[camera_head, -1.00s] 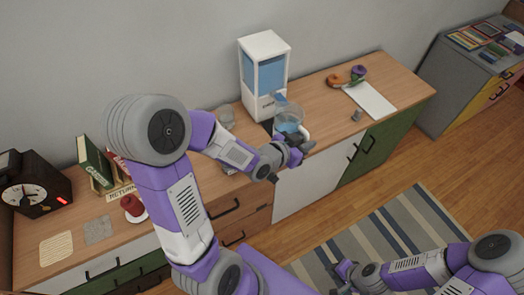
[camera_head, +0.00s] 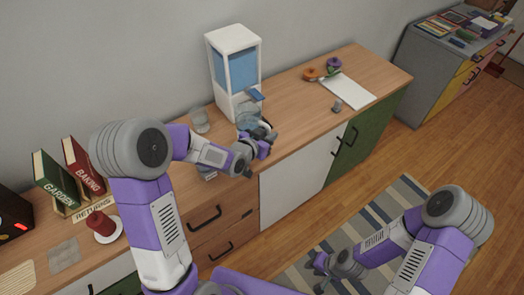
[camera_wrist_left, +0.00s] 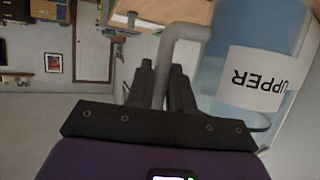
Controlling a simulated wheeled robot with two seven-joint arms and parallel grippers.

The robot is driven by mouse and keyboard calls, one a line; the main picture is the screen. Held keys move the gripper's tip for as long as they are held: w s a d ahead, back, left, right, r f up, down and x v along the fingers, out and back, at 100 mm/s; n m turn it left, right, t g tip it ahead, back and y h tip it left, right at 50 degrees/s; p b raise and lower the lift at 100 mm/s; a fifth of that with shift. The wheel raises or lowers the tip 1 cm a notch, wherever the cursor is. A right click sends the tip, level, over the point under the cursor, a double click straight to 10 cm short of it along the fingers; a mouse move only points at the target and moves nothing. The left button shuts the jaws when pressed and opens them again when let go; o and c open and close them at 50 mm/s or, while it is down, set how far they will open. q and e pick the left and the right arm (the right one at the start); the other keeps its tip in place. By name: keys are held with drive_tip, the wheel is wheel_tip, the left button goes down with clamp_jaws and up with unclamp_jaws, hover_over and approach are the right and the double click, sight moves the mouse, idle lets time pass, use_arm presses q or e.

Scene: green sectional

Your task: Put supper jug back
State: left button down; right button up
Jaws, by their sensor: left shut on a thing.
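The supper jug (camera_head: 247,118) is a clear, bluish jug in front of the water dispenser (camera_head: 236,70), partly hidden by my left gripper. In the left wrist view the jug (camera_wrist_left: 258,75) fills the right side, with a white label reading "UPPER" upside down and a grey handle (camera_wrist_left: 182,34). My left gripper (camera_head: 266,136) is shut on this handle; its dark fingers (camera_wrist_left: 162,85) lie on both sides of it. I cannot tell whether the jug rests on the counter. My right gripper (camera_head: 318,272) is low over the striped rug, empty, with its fingers apart.
The wooden counter (camera_head: 290,100) holds a glass (camera_head: 200,121) left of the dispenser. Books (camera_head: 85,165), a returns sign and a red item (camera_head: 101,225) stand left.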

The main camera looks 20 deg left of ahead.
use_arm(q)
drive_tip(key=shift+f+b, duration=0.6)
drive_tip(key=shift+f, duration=2.35)
drive_tip(key=shift+f, duration=0.15)
drive_tip(key=c, duration=1)
unclamp_jaws()
